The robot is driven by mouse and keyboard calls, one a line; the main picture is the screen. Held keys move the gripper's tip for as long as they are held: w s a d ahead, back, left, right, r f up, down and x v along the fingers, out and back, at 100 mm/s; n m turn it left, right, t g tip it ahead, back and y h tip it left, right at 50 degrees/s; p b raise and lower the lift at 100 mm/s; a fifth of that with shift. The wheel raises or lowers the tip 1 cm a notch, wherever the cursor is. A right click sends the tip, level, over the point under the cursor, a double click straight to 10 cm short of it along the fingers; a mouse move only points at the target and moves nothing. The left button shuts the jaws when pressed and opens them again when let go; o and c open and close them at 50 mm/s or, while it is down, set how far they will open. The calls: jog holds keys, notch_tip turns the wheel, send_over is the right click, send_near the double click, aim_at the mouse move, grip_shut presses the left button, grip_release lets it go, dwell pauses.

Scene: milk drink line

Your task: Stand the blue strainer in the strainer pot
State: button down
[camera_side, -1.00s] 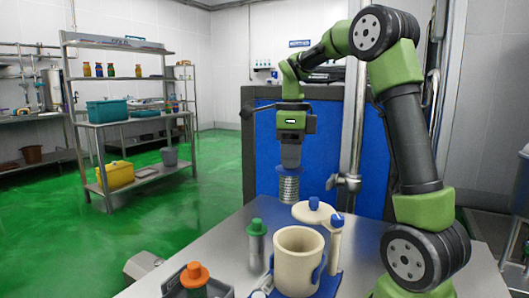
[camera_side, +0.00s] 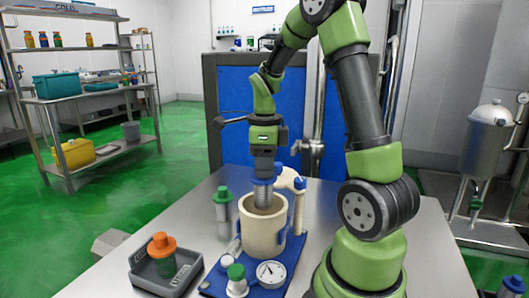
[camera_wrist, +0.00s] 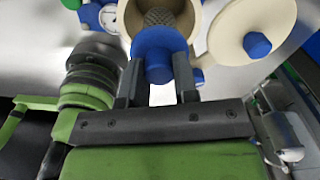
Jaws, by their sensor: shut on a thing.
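The blue strainer (camera_side: 263,197) has a blue cap and a grey mesh tube. My gripper (camera_side: 263,178) is shut on its blue cap and holds it upright over the cream strainer pot (camera_side: 262,232). The mesh's lower end shows within the pot's mouth; how deep it reaches is hard to tell. In the wrist view, the blue cap (camera_wrist: 160,53) sits between my gripper's fingers (camera_wrist: 158,68), with the mesh beyond it inside the outline of the pot's rim (camera_wrist: 187,28). The pot's inside is mostly hidden.
A cream lid with a blue knob (camera_wrist: 256,44) is beside the pot. A green-capped steel container (camera_side: 223,208) stands left of the pot. A grey tray (camera_side: 165,275) holds an orange-capped container (camera_side: 161,252). A dial gauge (camera_side: 271,274) is on the blue base in front.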

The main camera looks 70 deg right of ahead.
aim_at(265, 205)
jog(key=shift+f, duration=4.7)
jog(key=shift+f, duration=0.5)
jog(key=c, duration=0.8)
grip_release()
notch_tip(265, 205, up, 10)
